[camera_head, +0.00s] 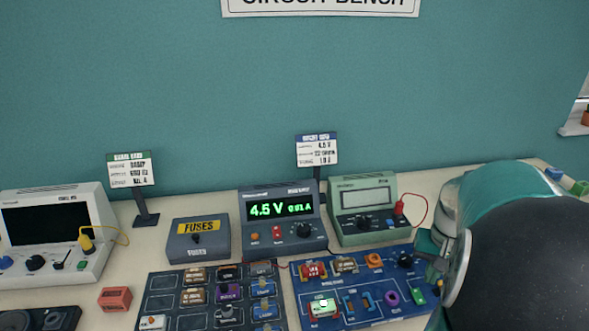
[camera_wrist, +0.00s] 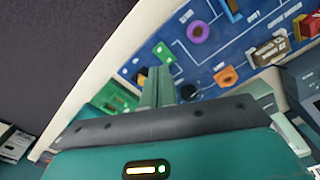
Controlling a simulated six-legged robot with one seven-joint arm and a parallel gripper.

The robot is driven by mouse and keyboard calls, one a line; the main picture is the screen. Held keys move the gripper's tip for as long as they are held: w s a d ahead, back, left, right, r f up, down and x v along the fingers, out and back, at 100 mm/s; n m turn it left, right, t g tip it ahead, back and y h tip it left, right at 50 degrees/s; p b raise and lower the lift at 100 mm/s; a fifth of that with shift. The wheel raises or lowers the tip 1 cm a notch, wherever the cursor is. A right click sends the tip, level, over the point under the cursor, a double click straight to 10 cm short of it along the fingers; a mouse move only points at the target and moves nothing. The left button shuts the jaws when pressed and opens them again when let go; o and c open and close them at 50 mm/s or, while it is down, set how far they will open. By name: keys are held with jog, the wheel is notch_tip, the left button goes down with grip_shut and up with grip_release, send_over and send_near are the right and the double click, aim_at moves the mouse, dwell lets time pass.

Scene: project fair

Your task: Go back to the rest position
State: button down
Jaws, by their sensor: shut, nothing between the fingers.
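My gripper (camera_wrist: 158,88) is shut and empty in the wrist view, its fingers together over the edge of the blue circuit board. In the head view my arm covers the right side, and the fingertips are hard to make out beside the board's right end. The blue circuit board (camera_head: 343,316) lies on the bench with coloured parts on it, among them a purple ring (camera_wrist: 197,31) and an orange part (camera_wrist: 226,75). The power supply (camera_head: 284,205) behind it reads 4.5 V and 0.01 A in green.
A dark parts tray (camera_head: 160,302) lies left of the board. Behind stand a grey fuses box (camera_head: 200,240), a green meter (camera_head: 364,213) with a red lead and a pale instrument (camera_head: 60,240). Sign stands (camera_head: 147,218) rise near the teal wall. A red block (camera_head: 115,298) lies front left.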

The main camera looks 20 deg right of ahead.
jog(key=w+a+r+n+t, duration=0.1)
jog(key=a+r+n, duration=0.3)
jog(key=a, duration=1.1)
jog(key=w+a+r+n+t, duration=0.1)
jog(key=a+r+n+t, duration=0.3)
jog(key=a, duration=1.1)
notch_tip(320, 180, up, 2)
jog(key=shift+a+n+t, duration=0.2)
jog(key=shift+n+t, duration=0.1)
